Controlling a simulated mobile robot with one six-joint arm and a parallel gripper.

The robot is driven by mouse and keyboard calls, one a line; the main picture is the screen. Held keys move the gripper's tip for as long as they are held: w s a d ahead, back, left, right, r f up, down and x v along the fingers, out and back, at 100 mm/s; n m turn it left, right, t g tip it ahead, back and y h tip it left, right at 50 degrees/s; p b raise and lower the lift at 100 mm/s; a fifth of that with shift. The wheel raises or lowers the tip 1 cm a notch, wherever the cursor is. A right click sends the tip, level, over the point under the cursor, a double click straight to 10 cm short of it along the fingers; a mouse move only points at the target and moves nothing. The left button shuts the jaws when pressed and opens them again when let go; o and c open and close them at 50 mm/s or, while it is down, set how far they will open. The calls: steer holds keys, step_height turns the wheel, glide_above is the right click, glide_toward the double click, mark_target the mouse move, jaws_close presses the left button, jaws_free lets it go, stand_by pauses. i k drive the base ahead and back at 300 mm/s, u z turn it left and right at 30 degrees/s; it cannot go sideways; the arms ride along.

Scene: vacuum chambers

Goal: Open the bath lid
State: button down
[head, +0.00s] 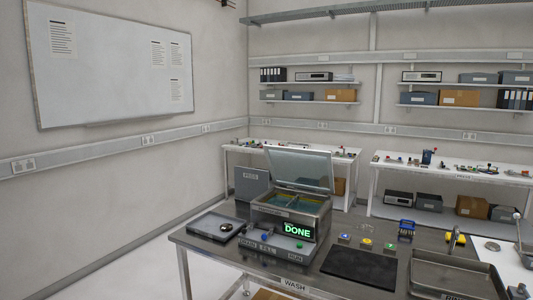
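The bath (291,222) is a metal box on the wash table in the middle of the head view. Its glass-like lid (299,167) stands raised and tilted back from the rear edge, so the top is open. Greenish-blue contents (292,202) show inside the bath, divided into parts. The front panel has a lit display (297,230) reading DONE in green, with labels DRAIN, FILL and RUN and small coloured controls below. My gripper is not in view.
A grey tray (214,227) lies left of the bath. A dark mat (359,268), coloured buttons (365,242) and a blue item (406,230) are to its right. A metal sink (455,277) is at the right. White benches (459,171) stand behind.

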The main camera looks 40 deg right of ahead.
mark_target(331, 190)
steer(key=i, duration=0.95)
steer(key=z, duration=0.05)
